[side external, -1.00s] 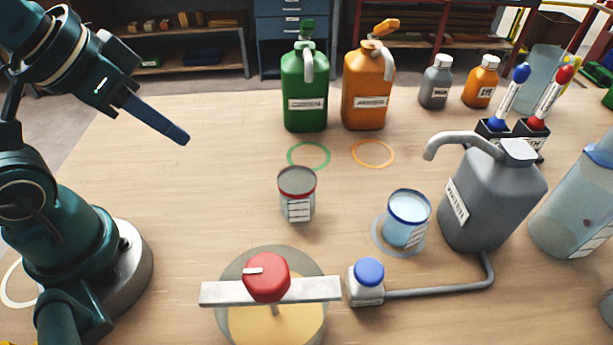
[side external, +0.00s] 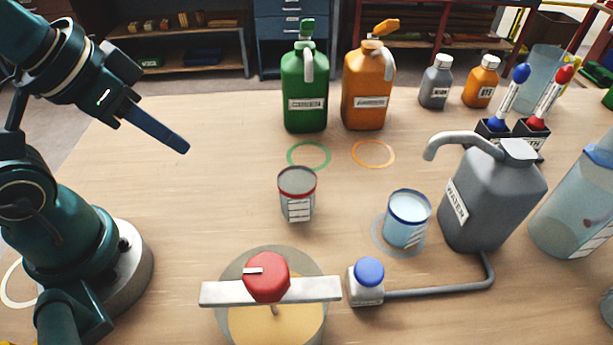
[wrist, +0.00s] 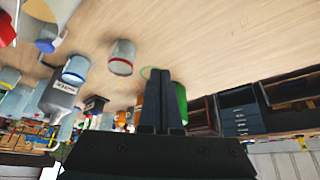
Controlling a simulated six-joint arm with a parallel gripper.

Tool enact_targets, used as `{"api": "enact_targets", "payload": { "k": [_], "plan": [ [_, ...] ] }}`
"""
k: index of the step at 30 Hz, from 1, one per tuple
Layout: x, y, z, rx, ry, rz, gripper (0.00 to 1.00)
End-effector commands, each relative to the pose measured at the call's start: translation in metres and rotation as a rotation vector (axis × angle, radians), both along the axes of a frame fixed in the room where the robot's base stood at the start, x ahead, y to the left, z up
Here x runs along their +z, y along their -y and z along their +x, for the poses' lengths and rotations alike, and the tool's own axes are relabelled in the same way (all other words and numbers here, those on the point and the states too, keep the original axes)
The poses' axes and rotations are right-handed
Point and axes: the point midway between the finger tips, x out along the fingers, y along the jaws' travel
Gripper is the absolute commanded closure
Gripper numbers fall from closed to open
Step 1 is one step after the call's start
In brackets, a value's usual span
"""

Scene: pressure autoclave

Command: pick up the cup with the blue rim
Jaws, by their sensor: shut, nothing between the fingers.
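The cup with the blue rim (side external: 406,219) stands upright on a ring mark under the spout of the grey water jug (side external: 492,200). It holds pale blue liquid. It also shows at the left of the wrist view (wrist: 76,68). A similar cup with a red rim (side external: 297,194) stands to its left on the table, and in the wrist view (wrist: 121,58). My gripper (side external: 186,146) is shut and empty, raised above the left of the table, well apart from both cups. Its closed fingers also show in the wrist view (wrist: 161,82).
A green jug (side external: 305,92) and an orange jug (side external: 367,92) stand at the back. A red knob on a metal bar (side external: 266,278) and a blue-capped valve (side external: 368,283) stand in front. The table's left middle is clear.

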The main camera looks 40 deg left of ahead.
Motion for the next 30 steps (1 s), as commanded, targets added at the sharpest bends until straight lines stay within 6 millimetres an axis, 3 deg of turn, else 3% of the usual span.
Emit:
{"api": "enact_targets", "payload": {
  "k": [1, 6, 9, 16, 19, 23, 30],
  "plan": [
    [0.0, 0.0, 0.0, 0.0, 0.0, 0.0, 0.96],
    [0.0, 0.0, 0.0, 0.0, 0.0, 0.0, 0.31],
    [0.0, 0.0, 0.0, 0.0, 0.0, 0.0, 0.0],
    [0.0, 0.0, 0.001, -0.002, 0.002, 0.0, 0.0],
    [0.001, 0.004, 0.011, -0.023, 0.018, 0.0, 0.0],
    [0.002, 0.018, 0.042, -0.091, 0.079, -0.002, 0.0],
    [-0.003, 0.075, 0.113, -0.265, 0.259, -0.033, 0.0]
  ]
}}
